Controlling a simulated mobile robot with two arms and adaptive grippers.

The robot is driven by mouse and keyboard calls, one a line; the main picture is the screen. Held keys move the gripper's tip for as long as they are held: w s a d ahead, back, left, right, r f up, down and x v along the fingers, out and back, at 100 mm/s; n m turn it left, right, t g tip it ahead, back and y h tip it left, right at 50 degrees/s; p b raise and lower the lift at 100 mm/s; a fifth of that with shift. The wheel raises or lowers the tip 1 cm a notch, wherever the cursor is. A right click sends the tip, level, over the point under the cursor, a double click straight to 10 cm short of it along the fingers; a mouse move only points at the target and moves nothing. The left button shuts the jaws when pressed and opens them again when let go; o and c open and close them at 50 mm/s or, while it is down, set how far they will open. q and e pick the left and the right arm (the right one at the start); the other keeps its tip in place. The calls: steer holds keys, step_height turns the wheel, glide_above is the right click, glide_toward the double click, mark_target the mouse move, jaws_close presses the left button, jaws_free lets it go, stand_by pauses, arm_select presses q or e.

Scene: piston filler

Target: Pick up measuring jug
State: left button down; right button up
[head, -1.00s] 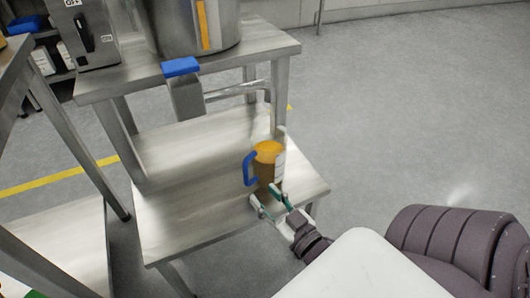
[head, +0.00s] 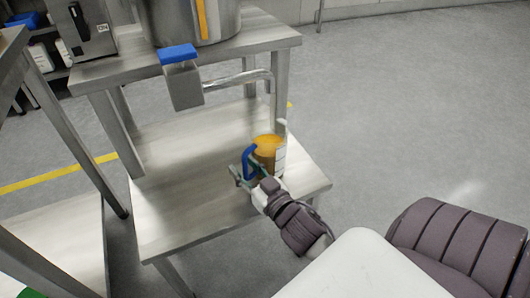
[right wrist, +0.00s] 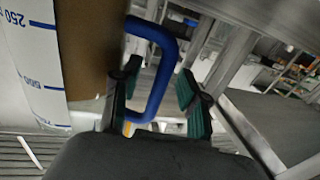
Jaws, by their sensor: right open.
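The measuring jug (head: 268,151) stands upright on the low steel shelf (head: 185,215), near its right edge. It has a blue handle on its left side, an orange-brown content and a white scale strip. In the right wrist view the jug's body (right wrist: 92,50) fills the left, and its blue handle (right wrist: 172,62) shows between my fingers. My right gripper (head: 241,171) is open at the handle, one finger on each side. In the right wrist view the open gripper (right wrist: 160,85) has a gap to the handle on the right. My left gripper is out of view.
Above the shelf, a steel outlet with a blue cap (head: 178,54) and a horizontal pipe reach out below a large steel vessel (head: 195,18). The shelf left of the jug is bare. Another steel table (head: 60,240) stands at the left. Open floor lies to the right.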

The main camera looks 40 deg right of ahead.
jaws_close()
steer(key=shift+r, duration=0.15)
stand_by(0.4)
